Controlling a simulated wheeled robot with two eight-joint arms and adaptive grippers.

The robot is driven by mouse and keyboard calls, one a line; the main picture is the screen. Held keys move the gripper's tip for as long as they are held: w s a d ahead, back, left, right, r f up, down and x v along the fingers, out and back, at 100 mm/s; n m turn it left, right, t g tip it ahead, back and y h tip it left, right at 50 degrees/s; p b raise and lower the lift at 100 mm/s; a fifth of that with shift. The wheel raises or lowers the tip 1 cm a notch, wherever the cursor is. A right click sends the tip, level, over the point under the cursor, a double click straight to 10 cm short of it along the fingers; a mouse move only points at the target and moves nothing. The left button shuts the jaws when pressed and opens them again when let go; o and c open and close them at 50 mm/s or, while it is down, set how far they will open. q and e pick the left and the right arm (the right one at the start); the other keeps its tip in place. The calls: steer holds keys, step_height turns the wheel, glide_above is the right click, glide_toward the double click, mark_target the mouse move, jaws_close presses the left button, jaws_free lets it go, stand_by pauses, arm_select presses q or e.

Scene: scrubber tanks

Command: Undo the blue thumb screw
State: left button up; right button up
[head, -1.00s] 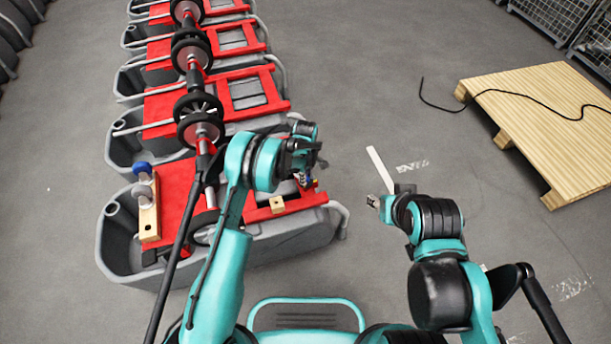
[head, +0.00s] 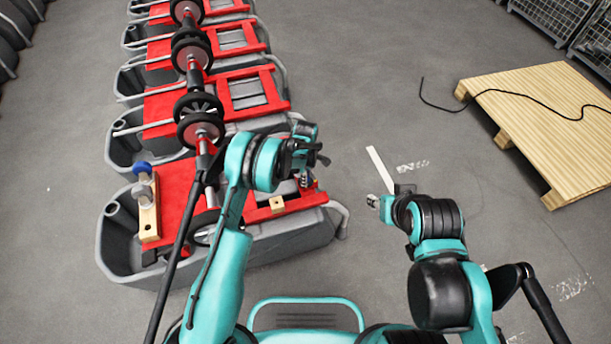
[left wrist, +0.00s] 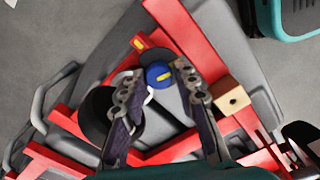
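The blue thumb screw (left wrist: 158,74) has a round blue head and shows in the left wrist view, above the grey and red tank frame. My left gripper (left wrist: 159,70) is open, with one finger on each side of the blue head; I cannot tell whether either finger touches it. In the head view, my left gripper (head: 304,172) is over the right part of the nearest tank and mostly hides the screw. My right gripper (head: 374,201) is over the floor to the right, away from the tank; its fingers are too small to read.
The nearest tank (head: 120,245) carries a red frame, a wooden block (head: 277,204) and, at left, a wooden bar (head: 150,222) with blue and grey knobs. More tanks stand behind. A wooden pallet (head: 545,125) with a black cable lies at right.

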arm_select(q)
steer(key=shift+o, duration=1)
